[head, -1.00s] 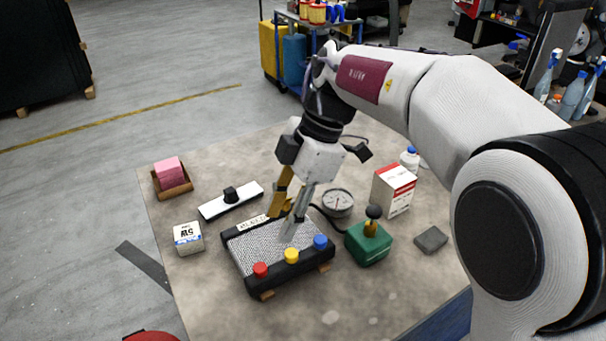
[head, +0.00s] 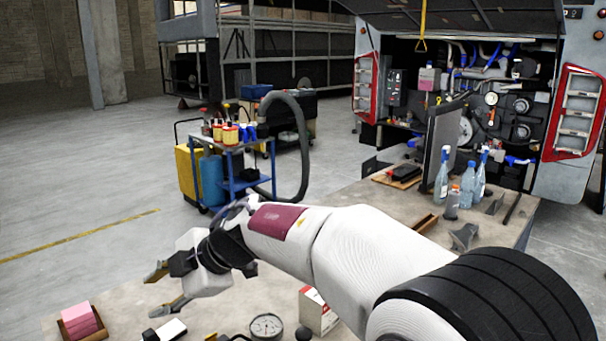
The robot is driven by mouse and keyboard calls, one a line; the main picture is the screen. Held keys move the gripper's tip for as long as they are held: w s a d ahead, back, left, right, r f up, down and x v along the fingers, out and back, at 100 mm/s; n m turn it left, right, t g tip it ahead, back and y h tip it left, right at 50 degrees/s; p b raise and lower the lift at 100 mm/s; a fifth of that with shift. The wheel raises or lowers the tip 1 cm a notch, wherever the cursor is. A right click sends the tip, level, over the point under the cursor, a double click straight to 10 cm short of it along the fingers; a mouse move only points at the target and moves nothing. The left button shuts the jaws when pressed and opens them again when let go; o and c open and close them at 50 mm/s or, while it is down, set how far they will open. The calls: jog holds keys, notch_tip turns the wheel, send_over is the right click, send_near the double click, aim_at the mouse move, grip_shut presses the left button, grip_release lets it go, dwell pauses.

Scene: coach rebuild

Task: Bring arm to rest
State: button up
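My gripper (head: 165,289) is in the lower left of the head view, above the worktable (head: 245,298). It points to the left, and its two fingers are spread apart with nothing visible between them. My arm reaches across from the lower right, bent and raised over the table.
Along the bottom edge are a pink block (head: 79,318) in a brown holder, a round gauge (head: 266,326) and a red-and-white box (head: 317,312). Spray bottles (head: 442,177) stand on the bench at right. A blue trolley (head: 243,165) stands behind the table. Open floor lies left.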

jog(key=w+d+r+m+t+h, duration=0.1)
jog(key=w+d+r+m+t, duration=0.55)
jog(key=w+d+t, duration=0.2)
jog(key=s+d+f+m+h, duration=0.15)
jog(key=d+m+h, duration=0.6)
jog(key=d, duration=1.25)
jog(key=s+d+f+m+g+h, duration=0.1)
jog(key=s+d+f+m+g, duration=0.15)
jog(key=s+d, duration=0.4)
jog(key=s+d+f+m+g+h, duration=0.1)
jog(key=s+d+f+m+h, duration=0.15)
jog(key=s+d+f, duration=0.35)
jog(key=s+d+f+m+g+y, duration=0.1)
jog(key=s+m, duration=0.5)
jog(key=s, duration=1.4)
jog(key=shift+d+f+g+y, duration=0.25)
jog(key=shift+d+g+y, duration=0.25)
jog(key=shift+d+y, duration=0.15)
